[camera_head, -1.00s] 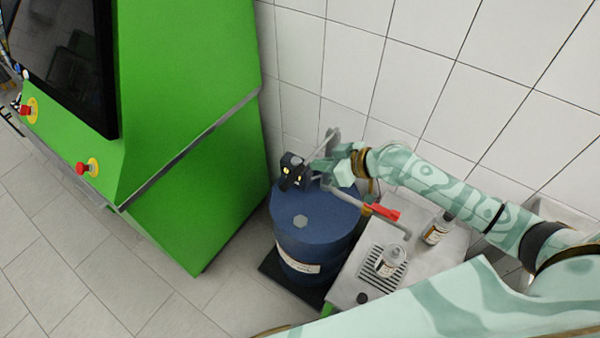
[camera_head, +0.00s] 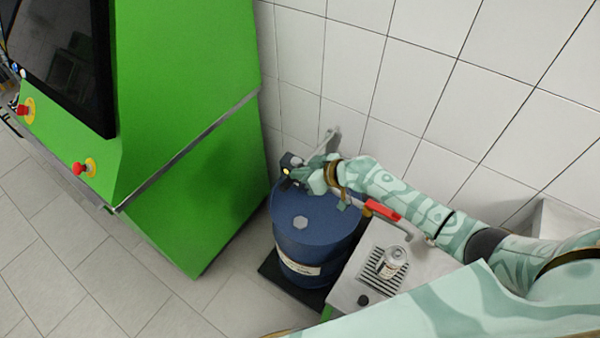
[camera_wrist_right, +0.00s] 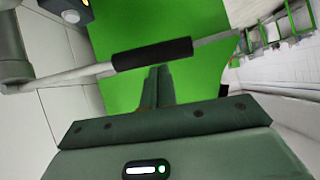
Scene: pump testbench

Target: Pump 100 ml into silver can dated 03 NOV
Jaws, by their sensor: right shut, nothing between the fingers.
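A silver can (camera_head: 392,264) with a pale label stands upright on the drip grate; its date is too small to read. A blue drum (camera_head: 312,240) stands beside it with a pump head (camera_head: 288,166) on top, dark with a yellow light. A pipe with a red handle (camera_head: 382,210) leads toward the can. My right gripper (camera_head: 297,175) is at the pump, shut and empty. In the right wrist view its closed fingertips (camera_wrist_right: 159,72) are just below the black grip (camera_wrist_right: 152,53) of a grey lever; I cannot tell whether they touch. My left gripper is not in view.
A green cabinet (camera_head: 190,150) with a screen and red buttons stands left of the drum. A tiled wall (camera_head: 400,80) is behind. The pale bench (camera_head: 350,290) carries the grate and a black knob. My right arm covers the bench's back part.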

